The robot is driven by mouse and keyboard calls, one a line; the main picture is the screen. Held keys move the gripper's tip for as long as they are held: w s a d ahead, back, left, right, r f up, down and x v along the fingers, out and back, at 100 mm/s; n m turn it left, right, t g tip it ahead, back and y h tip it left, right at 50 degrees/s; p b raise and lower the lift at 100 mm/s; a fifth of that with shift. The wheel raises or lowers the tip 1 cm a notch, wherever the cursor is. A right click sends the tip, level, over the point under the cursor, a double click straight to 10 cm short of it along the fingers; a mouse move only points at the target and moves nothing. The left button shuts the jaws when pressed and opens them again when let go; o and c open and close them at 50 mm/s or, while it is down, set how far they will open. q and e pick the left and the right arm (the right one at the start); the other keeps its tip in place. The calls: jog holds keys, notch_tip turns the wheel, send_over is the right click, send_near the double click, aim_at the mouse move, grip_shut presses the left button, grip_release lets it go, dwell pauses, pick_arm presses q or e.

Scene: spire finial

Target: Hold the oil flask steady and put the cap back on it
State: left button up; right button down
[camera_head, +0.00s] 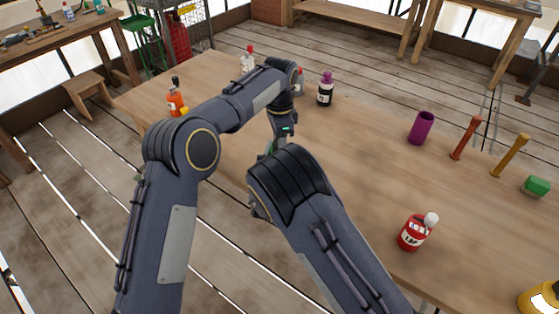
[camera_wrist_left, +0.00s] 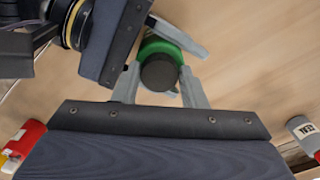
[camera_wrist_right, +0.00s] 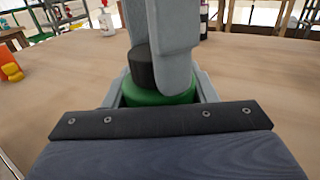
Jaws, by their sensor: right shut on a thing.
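The green oil flask (camera_wrist_right: 160,97) stands upright in the right wrist view, with the black cap (camera_wrist_right: 140,68) at its top. Whether the cap is fully seated I cannot tell. My right gripper (camera_wrist_right: 162,88) is shut around the flask from the sides. My left gripper (camera_wrist_left: 160,82) has its fingers on both sides of the cap (camera_wrist_left: 159,73), with what look like narrow gaps, so it appears open. In the right wrist view its fingers cover part of the cap. In the head view the flask (camera_head: 268,150) is mostly hidden by my arms.
On the table (camera_head: 350,150) stand an orange bottle (camera_head: 176,103), a white bottle (camera_head: 248,64), a dark purple-capped bottle (camera_head: 325,92), a purple cup (camera_head: 421,128) and a red white-capped bottle (camera_head: 411,234). A green block (camera_head: 536,186) lies at the right.

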pick_arm(q)
jog(key=o, duration=0.3)
jog(key=shift+r, duration=2.3)
jog(key=shift+c, duration=0.4)
jog(key=n, duration=0.1)
jog(key=r+n, duration=0.1)
jog(key=n, duration=0.3)
jog(key=shift+d+r, duration=0.15)
jog(key=shift+r, duration=0.1)
jog(key=n, duration=0.2)
jog(key=r+n, duration=0.1)
jog(key=shift+n, duration=0.4)
jog(key=n, duration=0.1)
jog(key=r+n, duration=0.1)
jog(key=n, duration=0.1)
jog(key=shift+n, duration=0.3)
jog(key=shift+f, duration=0.15)
